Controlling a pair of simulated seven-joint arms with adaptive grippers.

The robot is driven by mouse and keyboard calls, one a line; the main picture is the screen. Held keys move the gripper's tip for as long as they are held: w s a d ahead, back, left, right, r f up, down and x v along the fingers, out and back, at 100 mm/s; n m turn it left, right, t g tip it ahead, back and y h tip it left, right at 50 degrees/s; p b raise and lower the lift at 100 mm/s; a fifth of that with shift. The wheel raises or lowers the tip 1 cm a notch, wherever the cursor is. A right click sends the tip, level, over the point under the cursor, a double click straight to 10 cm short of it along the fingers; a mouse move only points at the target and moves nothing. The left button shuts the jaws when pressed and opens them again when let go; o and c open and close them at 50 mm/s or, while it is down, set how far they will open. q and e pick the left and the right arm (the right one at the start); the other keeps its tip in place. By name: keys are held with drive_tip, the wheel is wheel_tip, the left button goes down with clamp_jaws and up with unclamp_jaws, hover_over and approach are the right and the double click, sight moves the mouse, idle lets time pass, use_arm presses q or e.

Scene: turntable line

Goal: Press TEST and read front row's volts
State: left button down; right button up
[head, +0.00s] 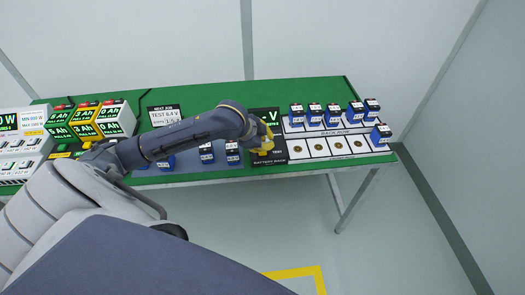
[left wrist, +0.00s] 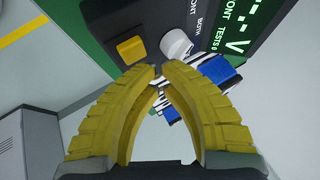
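The battery rack tester (head: 266,159) is a dark panel at the right part of the green table. In the left wrist view it shows a yellow square button (left wrist: 131,49) and a white knob (left wrist: 175,42) beside FRONT and BOTH marks. Its display (left wrist: 236,38) shows dashes before V, with FRONT and TESTS 0. My left gripper (head: 264,150) is over the panel, its yellow fingertips nearly meeting with nothing held. The fingertips (left wrist: 160,70) look just short of the button and knob; contact cannot be told. In the head view the arm hides part of the panel. My right gripper is not in view.
Several blue batteries stand in the back row (head: 315,113). One battery (head: 380,134) is at the right end of the front row; other front pads (head: 317,147) are bare. More batteries (head: 206,153) stand left of the panel. Labelled boxes (head: 116,117) fill the table's left.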

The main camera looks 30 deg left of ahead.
use_arm(q)
drive_tip(key=shift+f, duration=0.1)
idle(1.3)
drive_tip(key=shift+f, duration=0.35)
drive_tip(key=shift+f, duration=0.4)
idle(0.9)
drive_tip(key=shift+r, duration=0.1)
idle(0.4)
drive_tip(key=shift+r, duration=0.75)
drive_tip(key=shift+r, duration=2.5)
